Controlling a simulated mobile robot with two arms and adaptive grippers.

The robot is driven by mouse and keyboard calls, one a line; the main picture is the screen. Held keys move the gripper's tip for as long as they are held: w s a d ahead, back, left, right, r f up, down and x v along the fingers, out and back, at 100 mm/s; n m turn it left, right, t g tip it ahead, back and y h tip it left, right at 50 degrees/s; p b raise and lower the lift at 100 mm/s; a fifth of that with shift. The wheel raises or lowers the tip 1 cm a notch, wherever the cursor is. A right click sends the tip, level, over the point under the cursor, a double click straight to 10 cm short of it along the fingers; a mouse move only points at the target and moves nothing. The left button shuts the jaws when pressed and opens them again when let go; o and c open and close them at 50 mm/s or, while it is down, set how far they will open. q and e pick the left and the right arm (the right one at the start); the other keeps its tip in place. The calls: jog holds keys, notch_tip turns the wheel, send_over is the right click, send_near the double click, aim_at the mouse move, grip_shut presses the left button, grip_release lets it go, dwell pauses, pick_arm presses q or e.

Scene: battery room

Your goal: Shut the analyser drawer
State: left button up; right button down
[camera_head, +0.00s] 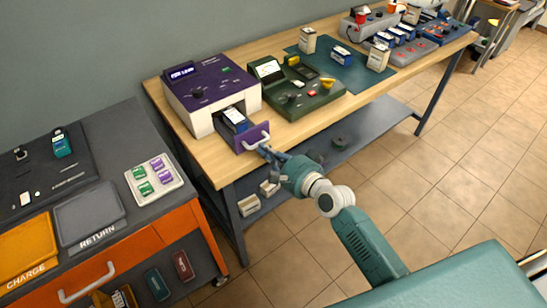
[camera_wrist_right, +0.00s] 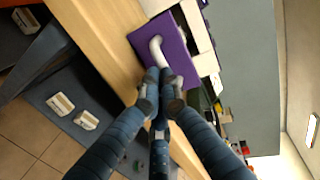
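The analyser (camera_head: 205,90) is a purple and white box on the wooden bench. Its purple-fronted drawer (camera_head: 253,138) is pulled out toward me, with a blue and white battery (camera_head: 236,120) lying in it. The drawer front also shows in the right wrist view (camera_wrist_right: 180,60), with its white handle (camera_wrist_right: 156,48). My right gripper (camera_head: 265,150) is right at the drawer's handle. In the right wrist view its fingertips (camera_wrist_right: 160,77) are close together at the near end of the handle; I see nothing clearly held between them. My left gripper is out of view.
A green tester (camera_head: 300,95) stands right of the analyser, and a dark green mat (camera_head: 340,68) with boxes lies beyond it. An orange cart (camera_head: 150,240) with a return tray (camera_head: 90,214) stands at the left. A lower shelf (camera_head: 330,145) runs under the bench. The tiled floor at right is clear.

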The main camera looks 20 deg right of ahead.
aim_at(243, 125)
jog(key=x, duration=0.4)
jog(key=r+b+x, duration=0.1)
jog(key=x, duration=0.2)
jog(key=r+b+x, duration=0.1)
jog(key=x, duration=0.3)
jog(key=shift+w+a, duration=0.1)
jog(key=shift+w, duration=0.45)
jog(key=shift+w+a+r+b, duration=0.1)
jog(key=shift+w+a+b, duration=0.1)
jog(key=shift+w+b, duration=0.3)
jog(key=shift+w+r, duration=0.1)
jog(key=shift+r, duration=0.15)
jog(key=shift+r, duration=0.1)
